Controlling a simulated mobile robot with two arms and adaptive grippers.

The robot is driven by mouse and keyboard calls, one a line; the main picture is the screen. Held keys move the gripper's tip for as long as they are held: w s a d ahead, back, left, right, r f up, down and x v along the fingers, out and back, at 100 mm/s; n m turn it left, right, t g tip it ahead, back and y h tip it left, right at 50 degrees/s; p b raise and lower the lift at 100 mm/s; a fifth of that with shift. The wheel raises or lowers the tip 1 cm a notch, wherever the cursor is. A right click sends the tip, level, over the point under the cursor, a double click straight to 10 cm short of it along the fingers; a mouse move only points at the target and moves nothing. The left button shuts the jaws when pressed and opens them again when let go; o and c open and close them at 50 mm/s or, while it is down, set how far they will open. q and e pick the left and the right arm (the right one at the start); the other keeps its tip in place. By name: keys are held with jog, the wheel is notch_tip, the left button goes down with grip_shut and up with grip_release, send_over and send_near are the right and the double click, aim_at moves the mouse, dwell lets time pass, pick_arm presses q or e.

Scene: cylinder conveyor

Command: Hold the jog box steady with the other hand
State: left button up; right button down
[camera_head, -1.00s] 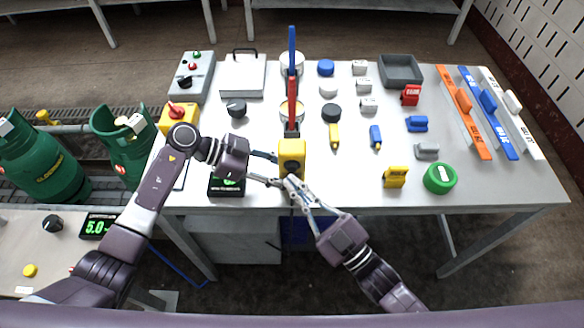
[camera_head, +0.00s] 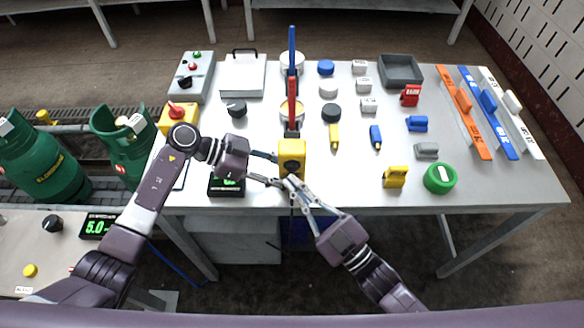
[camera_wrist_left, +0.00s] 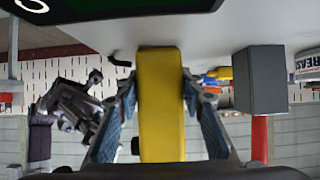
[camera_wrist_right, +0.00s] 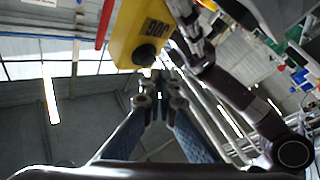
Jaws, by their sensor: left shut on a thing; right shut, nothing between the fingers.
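The jog box (camera_head: 291,152) is a yellow box with a dark round knob on its front, upright near the front edge of the table. It shows in the left wrist view as a yellow block (camera_wrist_left: 161,100) between the two fingers of my left gripper (camera_wrist_left: 160,112), which is shut on it. In the right wrist view the jog box (camera_wrist_right: 140,25) shows its lettering and black knob. My right gripper (camera_wrist_right: 160,90) is shut and empty, its tips just below and close to the knob. In the head view my right gripper (camera_head: 292,184) is at the box's lower front; contact is unclear.
A black display (camera_head: 226,186) lies left of the jog box. A dark block with a red post (camera_head: 292,105) stands behind it. A yellow block (camera_head: 395,177) and a green round thing (camera_head: 440,179) are to the right. The table's front edge (camera_head: 350,209) runs under my right arm.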

jog(key=shift+w, duration=0.2)
jog(key=shift+w, duration=0.2)
jog(key=shift+w, duration=0.5)
dwell(2.9)
jog(key=shift+s, duration=0.15)
dwell(1.1)
jog(key=shift+s, duration=0.8)
jog(key=shift+s, duration=2.5)
